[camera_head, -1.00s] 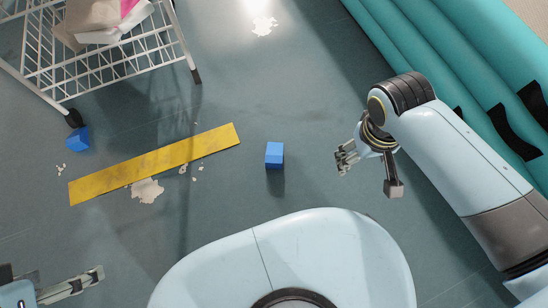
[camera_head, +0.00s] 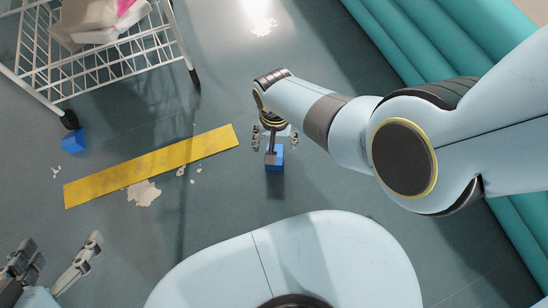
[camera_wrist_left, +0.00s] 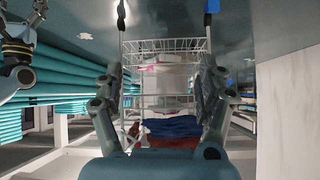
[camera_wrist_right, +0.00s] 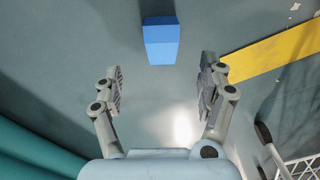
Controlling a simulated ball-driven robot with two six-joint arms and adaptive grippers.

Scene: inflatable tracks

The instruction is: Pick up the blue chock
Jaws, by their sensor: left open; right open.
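A blue chock (camera_head: 276,158), a small block, lies on the floor right of the yellow strip. My right gripper (camera_head: 275,142) is above it, open and empty, and partly hides it in the head view. In the right wrist view the blue chock (camera_wrist_right: 160,40) lies beyond the open fingertips, roughly centred between them, with floor showing between. A second blue block (camera_head: 73,140) lies by the wire rack's wheel. My left gripper (camera_head: 63,244) is open and empty at the lower left, away from both blocks.
A white wire rack (camera_head: 105,55) on wheels stands upper left, with bags on top. A flat yellow strip (camera_head: 150,166) and pale flakes (camera_head: 143,193) lie on the floor. Teal inflatable tubes (camera_head: 430,35) run along the right. Floor around the nearer chock is clear.

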